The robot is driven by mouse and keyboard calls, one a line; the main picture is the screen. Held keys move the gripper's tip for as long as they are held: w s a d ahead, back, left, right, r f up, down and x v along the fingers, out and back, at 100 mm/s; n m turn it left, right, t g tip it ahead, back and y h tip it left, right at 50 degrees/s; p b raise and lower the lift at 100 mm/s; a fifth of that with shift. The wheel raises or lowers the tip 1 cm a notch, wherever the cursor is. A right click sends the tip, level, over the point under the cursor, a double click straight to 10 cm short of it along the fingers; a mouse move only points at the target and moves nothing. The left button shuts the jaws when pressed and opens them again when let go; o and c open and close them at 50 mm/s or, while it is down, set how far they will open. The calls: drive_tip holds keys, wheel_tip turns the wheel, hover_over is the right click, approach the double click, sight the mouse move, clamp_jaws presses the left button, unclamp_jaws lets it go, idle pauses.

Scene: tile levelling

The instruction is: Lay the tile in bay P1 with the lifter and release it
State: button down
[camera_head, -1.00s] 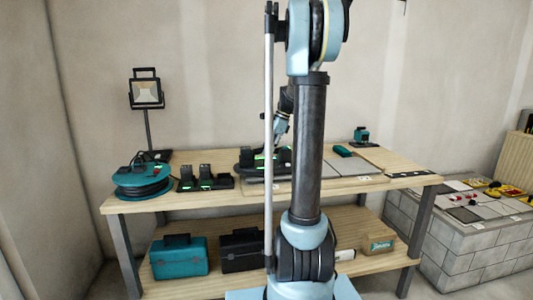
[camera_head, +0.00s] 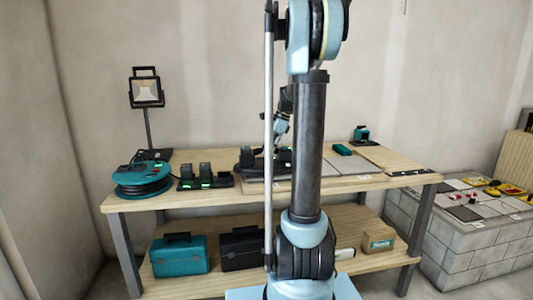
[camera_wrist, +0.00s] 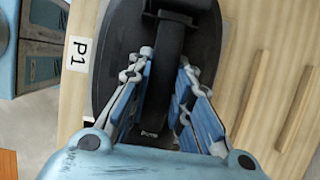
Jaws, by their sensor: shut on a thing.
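My gripper (camera_wrist: 165,62) is shut on the dark handle of the lifter in the wrist view. The lifter's black rounded base (camera_wrist: 112,50) lies beneath the fingers. The white P1 label (camera_wrist: 78,54) is on the pale wood just left of the base. I cannot make out the tile under the lifter; the base and my gripper hide that spot, and so I cannot tell if it lies flat in the bay. In the head view my arm column hides most of the work area.
The wooden bench (camera_head: 190,204) carries a teal cable reel (camera_head: 142,182), a work lamp (camera_head: 146,92), dark chargers (camera_head: 204,178) and a small teal tool (camera_head: 361,134). Grey tiles (camera_head: 350,166) lie right of my column. A block stand (camera_head: 450,240) with tiles is at far right.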

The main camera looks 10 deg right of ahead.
drive_tip(key=c, duration=1.4)
unclamp_jaws()
drive_tip(key=shift+o, duration=0.2)
drive_tip(key=v, duration=1.2)
